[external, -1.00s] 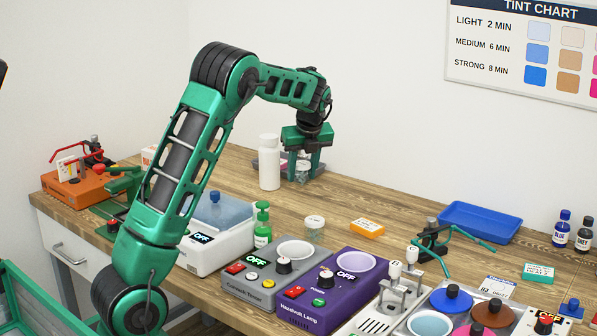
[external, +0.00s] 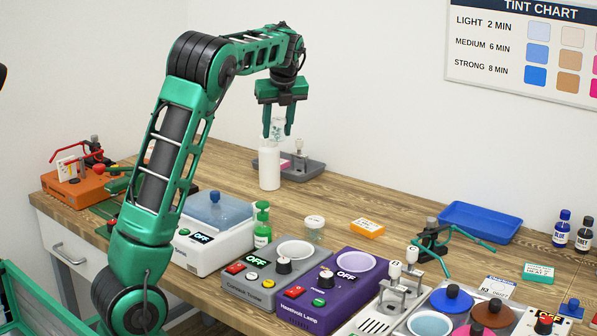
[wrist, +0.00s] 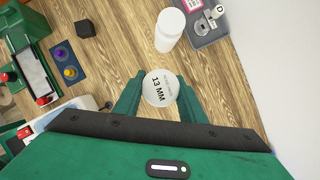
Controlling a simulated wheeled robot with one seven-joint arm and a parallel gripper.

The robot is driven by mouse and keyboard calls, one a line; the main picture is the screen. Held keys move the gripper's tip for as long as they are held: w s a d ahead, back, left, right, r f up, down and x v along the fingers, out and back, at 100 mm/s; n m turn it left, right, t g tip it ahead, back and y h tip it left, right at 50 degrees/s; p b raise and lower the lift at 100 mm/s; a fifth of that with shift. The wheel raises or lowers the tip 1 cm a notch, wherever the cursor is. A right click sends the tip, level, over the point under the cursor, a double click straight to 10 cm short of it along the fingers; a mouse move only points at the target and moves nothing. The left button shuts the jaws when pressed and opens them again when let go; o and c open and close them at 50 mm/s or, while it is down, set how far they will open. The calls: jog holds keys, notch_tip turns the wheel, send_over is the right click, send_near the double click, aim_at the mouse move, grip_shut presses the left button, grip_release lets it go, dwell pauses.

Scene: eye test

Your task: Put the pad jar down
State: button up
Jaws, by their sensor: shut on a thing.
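A clear jar (external: 278,126) is held between the fingers of my gripper (external: 279,135), in the air above the back of the bench. In the wrist view its round white lid (wrist: 158,86) reads "13 MM", with a green finger on each side. I take this for the pad jar; smaller print on the lid is hard to read. In the external view the jar is just above, and overlaps, the top of a white bottle (external: 269,169). In the wrist view the bottle (wrist: 169,30) stands apart from the jar.
A grey tray (external: 314,174) with small items lies beside the bottle. Another small lidded jar (external: 314,224) stands behind the purple heat lamp (external: 346,300). An orange box (external: 367,228) and an empty blue tray (external: 481,208) are further right.

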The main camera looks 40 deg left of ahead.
aim_at(275, 118)
jog(key=r, duration=0.1)
jog(key=a+r, duration=0.1)
jog(key=r, duration=0.1)
jog(key=shift+w, duration=0.1)
jog(key=s+a+n, duration=0.1)
jog(key=s+a, duration=0.1)
jog(key=a, duration=2.7)
jog(key=shift+g, duration=0.3)
notch_tip(275, 118, down, 22)
jog(key=shift+f, duration=0.1)
jog(key=o, duration=1.1)
jog(key=shift+f, duration=0.1)
jog(key=shift+c, duration=0.2)
